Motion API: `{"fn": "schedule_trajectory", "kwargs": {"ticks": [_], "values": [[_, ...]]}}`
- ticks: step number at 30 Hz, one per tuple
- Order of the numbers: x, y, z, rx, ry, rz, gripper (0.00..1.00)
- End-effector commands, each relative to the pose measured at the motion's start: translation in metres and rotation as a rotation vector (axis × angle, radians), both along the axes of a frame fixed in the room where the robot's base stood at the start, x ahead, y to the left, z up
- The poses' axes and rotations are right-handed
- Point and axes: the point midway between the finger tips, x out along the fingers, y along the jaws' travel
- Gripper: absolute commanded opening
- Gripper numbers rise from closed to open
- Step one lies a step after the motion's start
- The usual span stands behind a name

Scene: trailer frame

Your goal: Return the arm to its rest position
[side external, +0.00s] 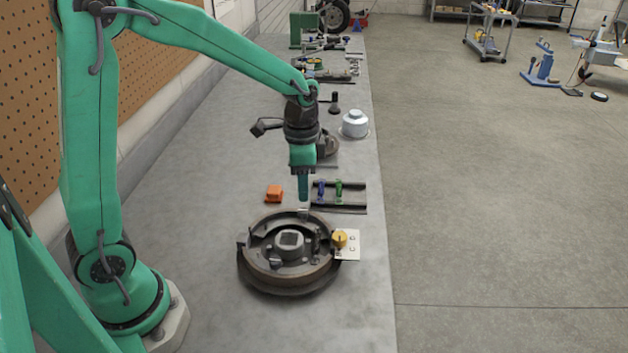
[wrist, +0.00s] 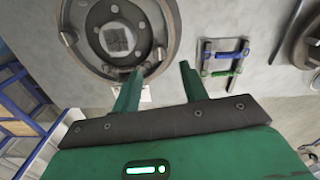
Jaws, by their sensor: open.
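My green arm reaches over the grey workbench (side external: 190,215) in the side external view. My gripper (side external: 304,198) points down above the bench, just behind a round brake drum assembly (side external: 262,272). In the wrist view my gripper (wrist: 157,72) shows two green fingers spread apart with nothing between them. The drum assembly (wrist: 72,45) lies beyond the fingers at the upper left there. The fingertips look clear of the bench, but their exact height is hard to tell.
A yellow knob (side external: 340,238) on a white plate is at the drum's right. An orange block (side external: 274,193) and a dark rack (side external: 350,208) with blue and green pieces lie behind the drum. A silver canister (side external: 355,124) stands farther back. The bench's left side is clear.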

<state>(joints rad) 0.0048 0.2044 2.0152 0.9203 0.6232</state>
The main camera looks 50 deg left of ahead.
Motion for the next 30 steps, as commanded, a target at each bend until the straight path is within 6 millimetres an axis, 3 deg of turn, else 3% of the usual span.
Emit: {"fn": "schedule_trajectory", "kwargs": {"ticks": [5,20,30], "values": [[0.000,0.000,0.010,0.000,0.000,0.000,0.43],[-0.003,0.000,0.016,0.000,-0.010,0.010,0.43],[-0.029,0.000,0.051,-0.007,-0.099,0.119,0.43]]}}
